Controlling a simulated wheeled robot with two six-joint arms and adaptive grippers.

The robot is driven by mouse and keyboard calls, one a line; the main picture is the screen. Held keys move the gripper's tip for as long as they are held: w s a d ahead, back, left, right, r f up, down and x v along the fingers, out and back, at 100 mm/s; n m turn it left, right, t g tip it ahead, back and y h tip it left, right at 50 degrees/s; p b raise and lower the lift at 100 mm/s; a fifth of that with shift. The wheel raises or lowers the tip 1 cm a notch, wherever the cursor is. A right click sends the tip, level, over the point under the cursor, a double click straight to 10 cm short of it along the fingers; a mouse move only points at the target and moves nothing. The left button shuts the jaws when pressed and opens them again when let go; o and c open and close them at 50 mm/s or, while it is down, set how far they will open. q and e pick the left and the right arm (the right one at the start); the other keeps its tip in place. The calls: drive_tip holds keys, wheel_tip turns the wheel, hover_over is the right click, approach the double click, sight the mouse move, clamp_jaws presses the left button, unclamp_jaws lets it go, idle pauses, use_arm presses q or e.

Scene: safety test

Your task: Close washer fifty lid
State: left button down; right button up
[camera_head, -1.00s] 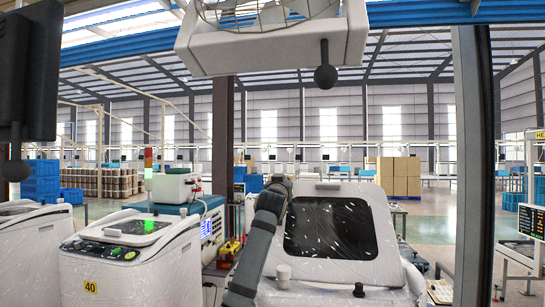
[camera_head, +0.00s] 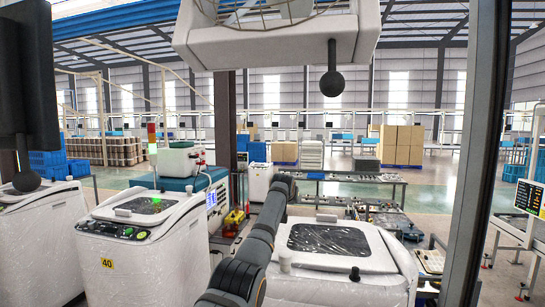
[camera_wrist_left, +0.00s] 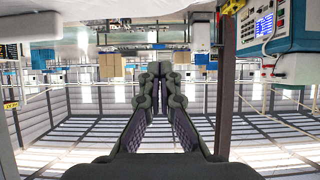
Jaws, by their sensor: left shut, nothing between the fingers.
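The white washer (camera_head: 392,284) in front of me in the head view has a lid (camera_head: 330,238) with a dark window. The lid lies flat or nearly flat on top; I cannot tell whether it is fully seated. No number shows on this washer. My left arm rises along the washer's left side, and its gripper cannot be made out in the head view. In the left wrist view my left gripper (camera_wrist_left: 155,72) has its fingers together with nothing between them, and neither lid nor washer is recognizable there. My right gripper is not in view.
A washer marked 40 (camera_head: 140,240) stands at left with its lid down. A dark post (camera_head: 482,150) rises at right. A white housing (camera_head: 275,45) with a black ball hangs overhead. A work table (camera_head: 350,188) with small parts stands behind the washer.

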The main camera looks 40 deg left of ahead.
use_arm(q)
drive_tip(key=shift+w+a+f, duration=0.1)
drive_tip(key=shift+w+f, duration=0.05)
drive_tip(key=shift+f, duration=0.55)
drive_tip(key=shift+s+r, duration=0.3)
drive_tip(key=shift+s, duration=0.1)
drive_tip(key=v, duration=1.1)
drive_tip(key=shift+d, duration=0.3)
drive_tip(key=shift+f, duration=0.1)
